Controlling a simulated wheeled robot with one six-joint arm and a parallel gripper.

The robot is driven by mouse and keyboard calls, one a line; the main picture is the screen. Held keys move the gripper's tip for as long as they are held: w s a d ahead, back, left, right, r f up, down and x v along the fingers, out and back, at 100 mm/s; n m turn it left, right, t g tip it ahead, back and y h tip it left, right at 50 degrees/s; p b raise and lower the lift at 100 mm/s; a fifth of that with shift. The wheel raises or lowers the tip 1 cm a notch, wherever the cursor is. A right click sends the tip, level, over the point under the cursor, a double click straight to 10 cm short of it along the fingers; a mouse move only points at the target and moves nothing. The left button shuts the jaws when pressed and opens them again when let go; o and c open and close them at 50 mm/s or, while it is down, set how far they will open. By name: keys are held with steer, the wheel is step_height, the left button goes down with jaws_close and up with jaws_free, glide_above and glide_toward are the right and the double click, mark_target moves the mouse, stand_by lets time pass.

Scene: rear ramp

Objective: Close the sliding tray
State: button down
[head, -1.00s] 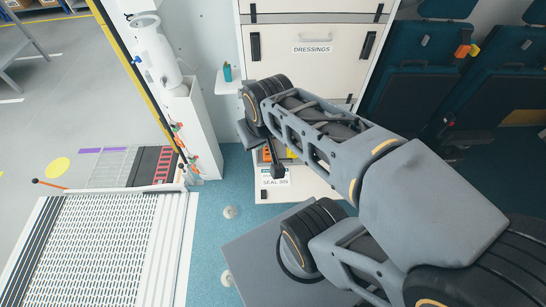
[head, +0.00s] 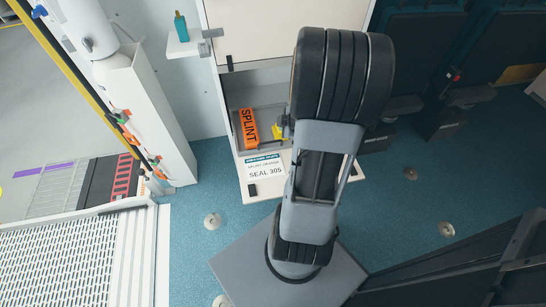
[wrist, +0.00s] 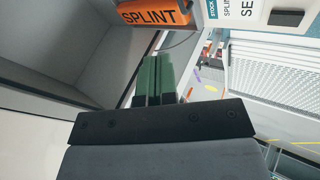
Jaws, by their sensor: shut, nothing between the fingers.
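The sliding tray (head: 270,191) is a white drawer low in the white cabinet, standing out from it over the blue floor. It carries a label reading SEAL 305 and a small black block. An orange SPLINT box (head: 249,128) lies behind the label. In the wrist view, part of the tray (wrist: 262,20) shows at upper right, with the SPLINT box (wrist: 155,14) at the top. My gripper (wrist: 155,70), with green fingers, is shut and empty beside a grey interior wall. In the head view my arm hides the gripper and the tray's right part.
A small shelf with a teal bottle (head: 180,26) sticks out left of the cabinet. A white post (head: 150,110) and the ramp (head: 70,262) stand at the left. Dark folded seats (head: 420,60) are at the right. Blue floor is clear left of the tray.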

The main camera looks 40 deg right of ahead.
steer(key=f+b, duration=0.3)
steer(key=f, duration=0.2)
steer(key=w+a+f+n+y+b, duration=0.1)
steer(key=f+b, duration=0.2)
steer(key=f, duration=0.2)
steer(key=w+a+f+y+b, duration=0.1)
steer(key=f+b, duration=0.2)
steer(key=f, duration=0.2)
steer(key=shift+w+a+g+b, duration=0.1)
steer(key=shift+w+g+b, duration=0.05)
steer(key=shift+g+b, duration=0.2)
steer(key=shift+w+d+f, duration=0.1)
steer(key=shift+w+d, duration=0.1)
steer(key=shift+w, duration=0.3)
steer(key=shift+w+d, duration=0.2)
steer(key=shift+w, duration=0.3)
steer(key=shift+w+d+b, duration=0.45)
steer(key=shift+w+b, duration=0.05)
steer(key=shift+w, duration=0.35)
steer(key=shift+w, duration=0.1)
